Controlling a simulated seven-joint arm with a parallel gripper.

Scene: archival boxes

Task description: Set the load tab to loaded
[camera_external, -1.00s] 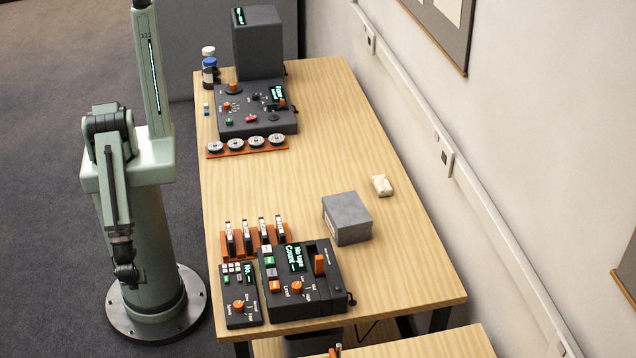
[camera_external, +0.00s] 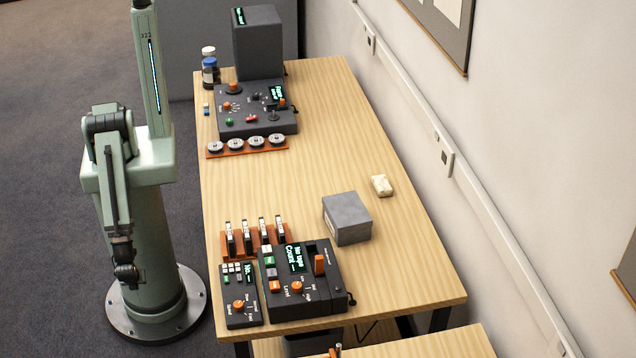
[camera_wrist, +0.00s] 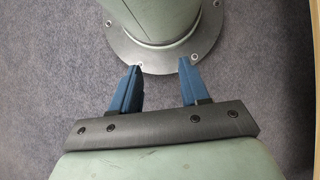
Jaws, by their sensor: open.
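A dark device (camera_external: 328,297) at the near end of the table has a screen that reads "No tape" and "Count". An upright orange tab (camera_external: 319,265) stands on its right side; I cannot read any label at it. A second dark console (camera_external: 235,125) at the far end has a smaller orange tab (camera_external: 282,103) beside its screen. I cannot tell from the pictures which is the load tab. My gripper (camera_external: 125,274) hangs low beside my base, off the table and left of the devices. In the wrist view its two blue fingers (camera_wrist: 161,68) are apart and empty.
A small keypad unit (camera_external: 241,308) adjoins the near device. An orange rack of cartridges (camera_external: 227,255) stands behind them. A grey box (camera_external: 347,218) and a pale block (camera_external: 381,186) lie to the right. An orange strip with round reels (camera_external: 215,154) fronts the far console. The table's middle is clear.

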